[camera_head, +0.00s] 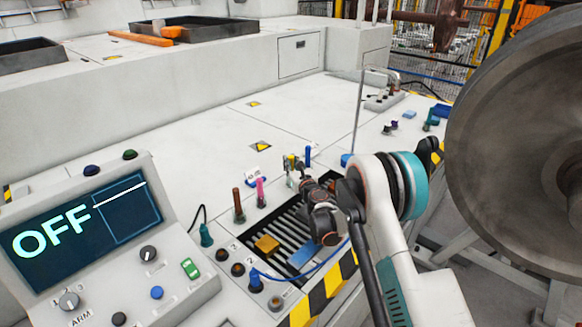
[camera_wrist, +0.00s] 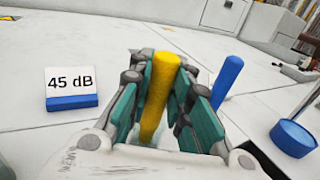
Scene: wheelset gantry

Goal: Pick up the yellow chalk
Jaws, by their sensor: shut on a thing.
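In the wrist view the yellow chalk (camera_wrist: 158,95) stands between the teal pads of my gripper (camera_wrist: 165,100), which is shut on it. The chalk's top sticks up above the fingers and its lower end shows between the pads. In the head view my gripper (camera_head: 296,172) is above the far end of the black slotted grate. The yellow chalk (camera_head: 290,162) shows there only as a small yellow piece at the fingers. Whether its lower end still touches a holder cannot be told.
A blue chalk (camera_wrist: 228,80) stands close right of my gripper. A blue round cap (camera_wrist: 293,138) is farther right. A "45 dB" sign (camera_wrist: 73,88) stands left. Red-brown (camera_head: 238,203) and pink (camera_head: 260,190) sticks stand near the grate (camera_head: 270,228). A large wheel (camera_head: 520,140) fills the right.

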